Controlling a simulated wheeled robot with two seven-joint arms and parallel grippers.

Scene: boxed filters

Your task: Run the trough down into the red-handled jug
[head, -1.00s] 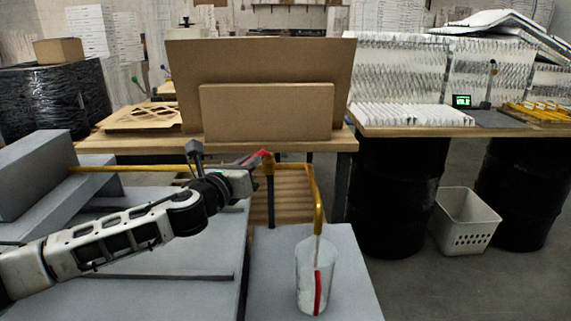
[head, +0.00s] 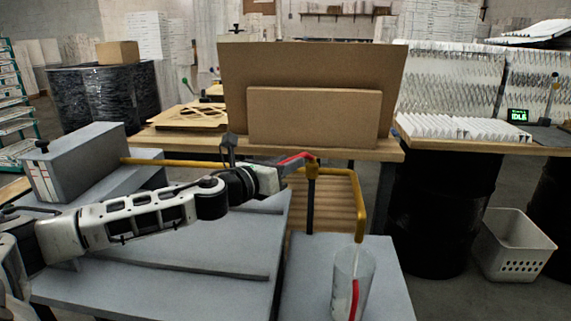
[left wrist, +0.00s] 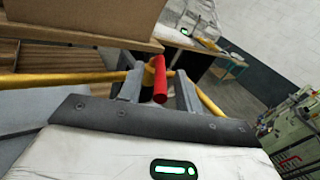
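A grey box-shaped vessel (head: 85,160), probably the trough, stands at the left with red marks on its end. A yellow pipe (head: 170,163) runs from it to a valve with a red lever (head: 296,158), then bends down (head: 358,205) over the clear jug (head: 352,270). The jug stands upright, its red handle (head: 354,298) facing me. I cannot tell whether liquid flows or how full it is. My left gripper (head: 280,176) is at the lever; in the left wrist view its fingers (left wrist: 158,88) stand apart on either side of the red lever (left wrist: 160,80). My right gripper is out of view.
Grey benches (head: 180,250) lie under my left arm, and the jug stands on a grey stand (head: 393,285). Behind are a wooden table (head: 200,141) with cardboard panels (head: 312,117), black drums (head: 432,215) and a white bin (head: 515,245) on the floor.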

